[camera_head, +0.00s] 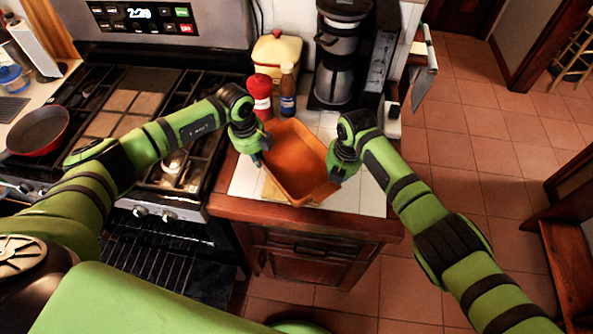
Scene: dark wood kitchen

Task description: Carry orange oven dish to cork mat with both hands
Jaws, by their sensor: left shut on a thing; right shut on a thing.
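The orange oven dish (296,160) is over the white tiled counter right of the stove. It looks slightly tilted. My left gripper (262,155) is shut on its left rim. My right gripper (333,170) is shut on its right rim. A tan edge, likely the cork mat (270,192), shows at the dish's lower left; the dish hides most of it. I cannot tell whether the dish touches the mat.
Behind the dish stand a red-capped jar (260,92), a brown bottle (288,88), a yellow canister (278,52) and a coffee maker (338,55). The stove (110,110) with a red pan (38,130) is at left. White tiles (368,198) are bare at front right.

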